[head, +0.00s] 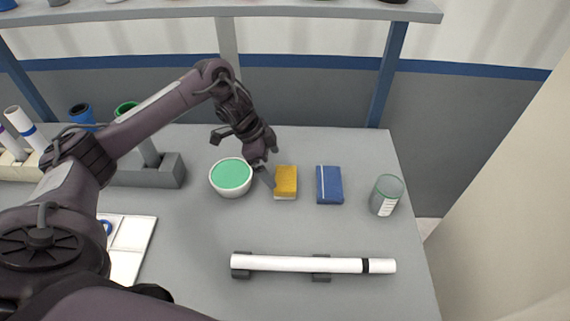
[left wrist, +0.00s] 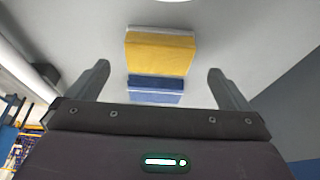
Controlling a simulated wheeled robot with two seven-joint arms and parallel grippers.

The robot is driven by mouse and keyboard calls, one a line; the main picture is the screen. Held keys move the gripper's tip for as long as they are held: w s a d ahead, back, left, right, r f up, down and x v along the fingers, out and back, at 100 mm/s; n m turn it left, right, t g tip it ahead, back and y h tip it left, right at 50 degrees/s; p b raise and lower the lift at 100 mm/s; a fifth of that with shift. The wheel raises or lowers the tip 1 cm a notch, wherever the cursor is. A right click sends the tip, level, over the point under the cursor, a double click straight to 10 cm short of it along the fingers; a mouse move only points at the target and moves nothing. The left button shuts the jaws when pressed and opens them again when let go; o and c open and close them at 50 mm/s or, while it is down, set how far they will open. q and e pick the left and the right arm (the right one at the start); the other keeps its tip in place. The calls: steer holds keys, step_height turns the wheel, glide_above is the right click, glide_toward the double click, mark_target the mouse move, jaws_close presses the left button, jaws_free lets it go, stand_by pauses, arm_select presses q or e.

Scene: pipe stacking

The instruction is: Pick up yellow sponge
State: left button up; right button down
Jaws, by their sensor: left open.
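The yellow sponge (head: 286,180) lies on the grey table between a white bowl and a blue sponge. It has a pale layer along one edge. In the left wrist view the yellow sponge (left wrist: 160,54) is ahead of the fingers, near the middle between them. My left gripper (head: 264,178) is just left of the sponge in the head view, above the table. In the left wrist view my left gripper (left wrist: 159,84) is open with nothing between its fingers. My right gripper is not in view.
The white bowl with green contents (head: 231,177) is close left of my left gripper. The blue sponge (head: 329,185) and a glass jar (head: 386,195) stand to the right. A white pipe (head: 310,264) rests on dark supports in front. A shelf (head: 220,12) spans the back.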

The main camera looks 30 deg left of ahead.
arm_select(q)
steer(key=shift+x, duration=1.2)
steer(key=shift+d+f+p, duration=0.2)
steer(key=shift+d+p, duration=0.2)
steer(key=shift+d, duration=0.05)
steer(key=x, duration=0.3)
steer(key=shift+w+d+f+p, duration=0.25)
steer(key=shift+w+p, duration=0.05)
steer(key=shift+p, duration=0.05)
steer(key=shift+w+d+f, duration=0.1)
steer(key=shift+f, duration=0.3)
steer(key=c, duration=0.8)
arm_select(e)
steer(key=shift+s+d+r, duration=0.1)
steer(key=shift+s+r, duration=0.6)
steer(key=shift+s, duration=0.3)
arm_select(q)
steer(key=shift+r, duration=0.1)
step_height(320, 180, up, 10)
step_height(320, 180, up, 10)
steer(key=p, duration=0.3)
glide_above(285, 178)
steer(key=shift+w, duration=0.1)
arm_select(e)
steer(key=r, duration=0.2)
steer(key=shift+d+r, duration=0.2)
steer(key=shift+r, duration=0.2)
